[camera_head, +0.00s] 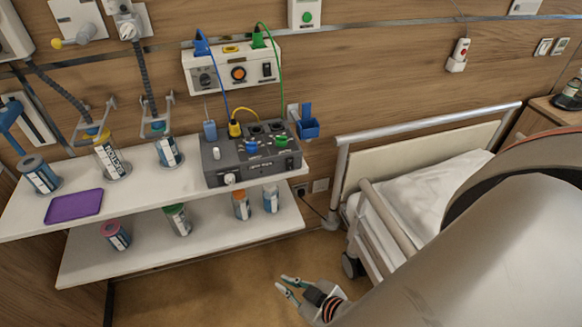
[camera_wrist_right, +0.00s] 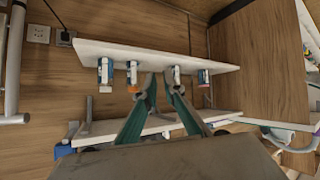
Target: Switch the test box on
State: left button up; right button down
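The test box, a dark grey case (camera_head: 225,171), stands on the right end of the upper shelf in the head view. My right gripper (camera_head: 284,286) is in front of and below the shelves, apart from the box. In the right wrist view its two teal fingers (camera_wrist_right: 161,84) are spread with nothing between them. My left gripper is not in view.
The upper shelf (camera_head: 130,195) also holds several canisters and a purple tray (camera_head: 74,206). Several bottles stand on the lower shelf (camera_head: 150,248). A wall panel (camera_head: 232,71) sends cables to the box. A bed (camera_head: 425,190) stands at right. The floor before the shelves is clear.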

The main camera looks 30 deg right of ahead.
jog(key=w+d+r+n+t+h+b, duration=0.1)
jog(key=d+r+n+h, duration=0.1)
jog(key=r, duration=0.4)
jog(key=w+d+r+n+t+h+b, duration=0.1)
jog(key=w+d+r+n+t+h, duration=0.1)
jog(key=d+r+n, duration=0.2)
jog(key=w+d+r+n+t+h+b, duration=0.1)
jog(key=w+d+r+n+t+h, duration=0.1)
jog(key=r, duration=0.7)
jog(key=d+n+h, duration=0.1)
jog(key=d+n, duration=0.1)
jog(key=d, duration=0.1)
jog(key=shift+w+r, duration=0.25)
jog(key=shift+r, duration=0.15)
jog(key=shift+w, duration=0.1)
jog(key=p, duration=0.2)
send_near(290, 168)
jog(key=x, duration=0.5)
jog(key=shift+w, duration=0.35)
jog(key=shift+w+d+f, duration=0.15)
jog(key=shift+w+d, duration=0.05)
jog(key=shift+w, duration=0.35)
jog(key=shift+w, duration=0.1)
